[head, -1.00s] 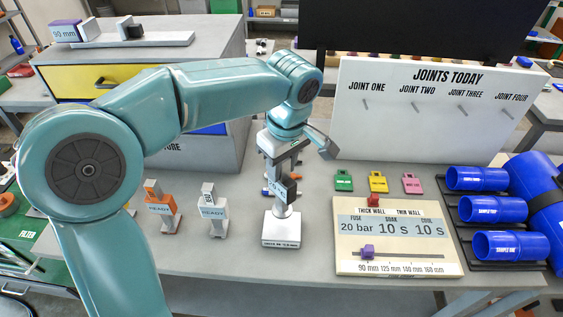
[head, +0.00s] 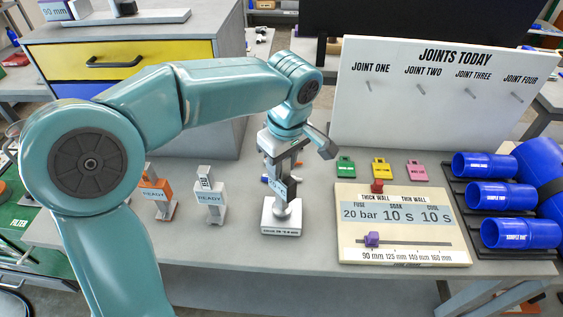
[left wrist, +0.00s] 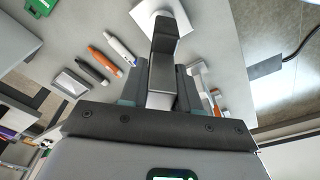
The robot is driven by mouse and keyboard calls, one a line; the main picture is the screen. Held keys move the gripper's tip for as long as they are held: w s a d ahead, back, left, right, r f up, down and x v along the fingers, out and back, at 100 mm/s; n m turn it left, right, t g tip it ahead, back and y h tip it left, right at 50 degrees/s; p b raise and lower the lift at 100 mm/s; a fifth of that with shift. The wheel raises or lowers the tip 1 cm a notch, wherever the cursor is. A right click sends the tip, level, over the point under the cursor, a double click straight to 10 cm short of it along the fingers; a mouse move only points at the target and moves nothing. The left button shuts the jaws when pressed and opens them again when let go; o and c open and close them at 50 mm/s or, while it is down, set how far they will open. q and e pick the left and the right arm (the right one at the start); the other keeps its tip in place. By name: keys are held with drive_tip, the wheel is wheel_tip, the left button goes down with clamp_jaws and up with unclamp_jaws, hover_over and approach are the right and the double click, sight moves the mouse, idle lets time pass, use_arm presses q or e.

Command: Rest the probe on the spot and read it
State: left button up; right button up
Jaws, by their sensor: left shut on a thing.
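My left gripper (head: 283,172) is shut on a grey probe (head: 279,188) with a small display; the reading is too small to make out. The probe hangs over a white block (head: 281,217) with a round metal piece on top and a label on its front. Its lower end is at or just above the metal piece; I cannot tell whether they touch. In the left wrist view the held probe (left wrist: 163,62) sticks out between the fingers, with the white block (left wrist: 168,14) beyond it. My right gripper is not in view.
An orange device (head: 157,197) and a white device (head: 210,203), both marked READY, stand left of the block. A settings board (head: 400,252) with a purple slider lies right. Green, yellow and pink tags (head: 382,169) lie behind it. Blue pipes (head: 500,195) fill the right end.

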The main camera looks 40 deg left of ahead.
use_arm(q)
drive_tip(key=shift+f+b, duration=0.5)
drive_tip(key=shift+f, duration=0.1)
idle(0.9)
drive_tip(key=shift+s+f, duration=0.1)
drive_tip(key=shift+f, duration=0.1)
idle(2.2)
drive_tip(key=shift+r, duration=0.1)
wheel_tip(320, 180, up, 2)
drive_tip(key=shift+p, duration=0.85)
drive_tip(key=shift+r+p, duration=2.05)
drive_tip(key=shift+r, duration=0.55)
